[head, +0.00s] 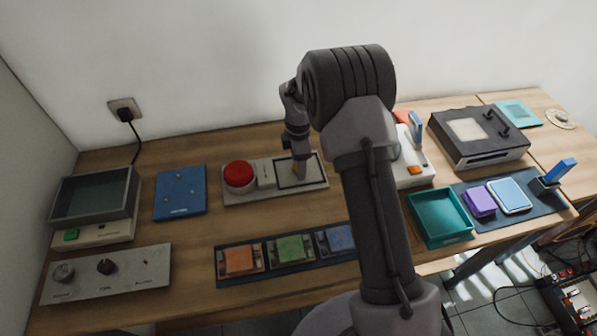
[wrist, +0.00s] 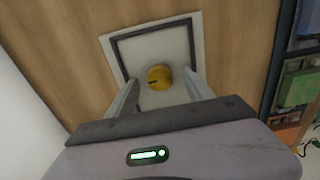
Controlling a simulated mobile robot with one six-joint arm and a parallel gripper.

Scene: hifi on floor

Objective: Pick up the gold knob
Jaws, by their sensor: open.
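The gold knob (wrist: 159,77) is round with a dark slot mark. It sits on a pale plate (wrist: 195,31) inside a dark square outline. My gripper (wrist: 158,86) is open, with one finger on each side of the knob in the wrist view; I cannot tell whether either finger touches it.
A red button (head: 239,174) stands left on the same panel. A blue board (head: 180,192) lies further left. A dark strip with coloured blocks (head: 289,248) lies in front. A white device (head: 414,178) and a teal tray (head: 440,217) are to the right.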

